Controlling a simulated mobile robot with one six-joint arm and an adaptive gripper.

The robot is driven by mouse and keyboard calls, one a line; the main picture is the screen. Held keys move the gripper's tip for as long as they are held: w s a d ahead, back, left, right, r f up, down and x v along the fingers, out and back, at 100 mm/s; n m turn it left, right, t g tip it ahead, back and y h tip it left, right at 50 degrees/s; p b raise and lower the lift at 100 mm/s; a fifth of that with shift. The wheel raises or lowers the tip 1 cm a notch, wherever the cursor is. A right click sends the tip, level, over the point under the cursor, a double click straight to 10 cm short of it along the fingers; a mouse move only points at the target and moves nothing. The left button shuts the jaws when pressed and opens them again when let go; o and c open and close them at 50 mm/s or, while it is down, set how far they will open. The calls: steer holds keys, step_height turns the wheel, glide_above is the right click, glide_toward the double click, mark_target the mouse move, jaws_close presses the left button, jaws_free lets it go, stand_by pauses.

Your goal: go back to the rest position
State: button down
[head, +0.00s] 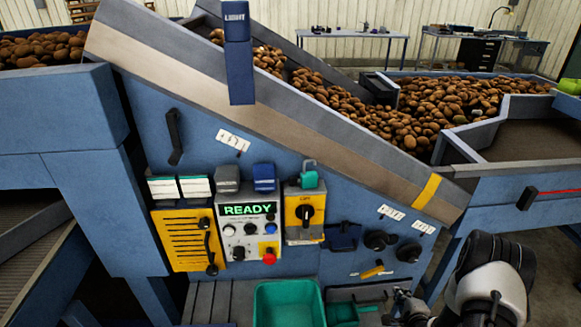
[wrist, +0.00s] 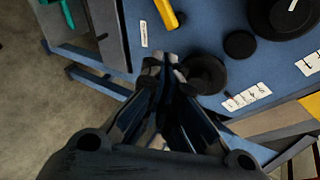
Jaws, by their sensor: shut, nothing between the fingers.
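My gripper (head: 402,296) is at the lower right in the head view, in front of the blue machine panel (head: 330,215). In the wrist view the fingers of my gripper (wrist: 165,62) are together and hold nothing. They point toward the panel, near a black round knob (wrist: 206,76). A yellow handle (wrist: 166,14) is beyond the fingertips; it also shows in the head view (head: 373,270). Whether the fingertips touch the panel cannot be told.
A control box with a READY display (head: 248,210) and a red button (head: 269,259) is left of my gripper. A green bin (head: 288,300) stands below. Potatoes (head: 440,105) lie on the machine above. Grey floor (wrist: 40,110) shows at left in the wrist view.

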steer(key=w+a+r+n+g, duration=0.1)
steer(key=w+r+n, duration=0.15)
steer(key=r, duration=0.55)
steer(key=w+a+r+n+g, duration=0.1)
steer(key=r+n, duration=0.2)
steer(key=r, duration=0.6)
steer(key=s+a+r+n+g, duration=0.1)
steer(key=s+a+r+n, duration=0.2)
steer(key=r, duration=0.4)
steer(key=s+a+r+n+g, duration=0.1)
steer(key=s+a+r+n, duration=0.15)
steer(key=r, duration=0.45)
steer(key=s+a+r+n+g, duration=0.1)
steer(key=s+a+r+n, duration=0.2)
steer(key=s, duration=0.6)
steer(key=s+a+r+n+g, duration=0.1)
steer(key=s+a+r+n, duration=0.2)
steer(key=s+a, duration=0.3)
steer(key=s+a+r+n+g+y, duration=0.1)
steer(key=s+a+r+n, duration=0.2)
steer(key=s, duration=1.1)
steer(key=shift+a+r+n+g, duration=0.35)
steer(key=shift+a+r, duration=0.2)
steer(key=shift+a, duration=0.55)
steer(key=shift+s, duration=0.1)
